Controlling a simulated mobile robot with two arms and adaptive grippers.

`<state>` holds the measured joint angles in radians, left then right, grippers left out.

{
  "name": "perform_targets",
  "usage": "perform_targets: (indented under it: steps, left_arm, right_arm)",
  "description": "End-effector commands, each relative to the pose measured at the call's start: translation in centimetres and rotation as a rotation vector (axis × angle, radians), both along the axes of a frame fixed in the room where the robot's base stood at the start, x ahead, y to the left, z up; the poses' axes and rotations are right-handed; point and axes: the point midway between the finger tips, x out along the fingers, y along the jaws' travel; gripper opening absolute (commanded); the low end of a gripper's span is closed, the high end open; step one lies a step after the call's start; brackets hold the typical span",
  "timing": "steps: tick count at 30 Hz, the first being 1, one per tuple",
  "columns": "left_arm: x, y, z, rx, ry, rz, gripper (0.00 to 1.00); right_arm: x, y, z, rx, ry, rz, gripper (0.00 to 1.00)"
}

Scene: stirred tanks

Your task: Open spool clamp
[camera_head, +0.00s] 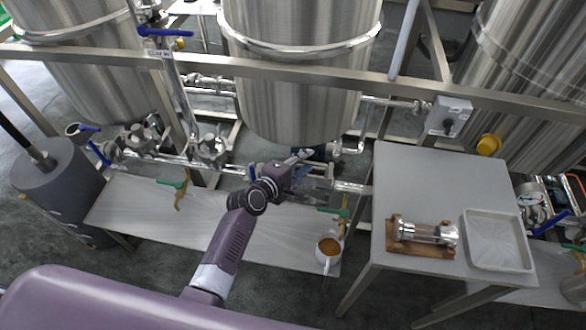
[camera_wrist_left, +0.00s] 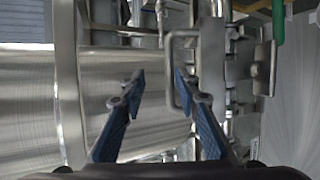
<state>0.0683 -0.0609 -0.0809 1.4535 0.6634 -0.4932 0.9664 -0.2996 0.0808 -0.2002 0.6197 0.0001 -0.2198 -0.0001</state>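My left gripper (camera_head: 298,166) is at the pipe run in front of the middle tank, at the left end of a bare pipe stub (camera_head: 352,188). In the left wrist view, its blue fingers (camera_wrist_left: 158,82) are apart, with nothing held between them. A metal pipe clamp (camera_wrist_left: 215,60) with a bent loop handle (camera_wrist_left: 171,66) is at the right finger; the loop reaches between the fingertips. I cannot tell whether finger and loop touch. In the head view the gripper hides most of this clamp. My right gripper is not in view.
A cup with brown liquid (camera_head: 329,250) is below the pipes. Steel tanks (camera_head: 300,90) and a frame rail (camera_head: 280,72) stand behind.

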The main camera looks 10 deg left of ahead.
Motion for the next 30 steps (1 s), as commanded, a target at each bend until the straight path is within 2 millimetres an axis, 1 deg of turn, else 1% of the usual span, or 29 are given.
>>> perform_targets:
  steps: [1, 3, 9, 13, 18, 30]
  left_arm:
    - [-0.6, 0.5, 0.8, -0.002, -0.008, 0.004, 0.26]
    - [-1.7, 1.0, 1.3, -0.003, -0.009, 0.006, 0.26]
    - [-4.3, 2.1, 2.4, -0.002, -0.006, 0.003, 0.26]
    - [-5.4, 2.6, 2.9, -0.001, -0.006, 0.003, 0.26]
    - [-6.0, 2.9, 3.2, -0.002, -0.006, 0.002, 0.26]
    - [-6.0, 2.9, 3.2, -0.001, -0.005, 0.002, 0.26]
  right_arm:
    - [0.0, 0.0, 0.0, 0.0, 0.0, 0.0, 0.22]
    - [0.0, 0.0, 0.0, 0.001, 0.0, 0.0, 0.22]
    - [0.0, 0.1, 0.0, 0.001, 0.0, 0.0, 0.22]
    - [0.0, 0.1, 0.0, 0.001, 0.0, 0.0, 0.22]
    - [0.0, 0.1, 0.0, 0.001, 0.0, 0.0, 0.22]
    - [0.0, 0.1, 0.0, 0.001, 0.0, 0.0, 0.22]
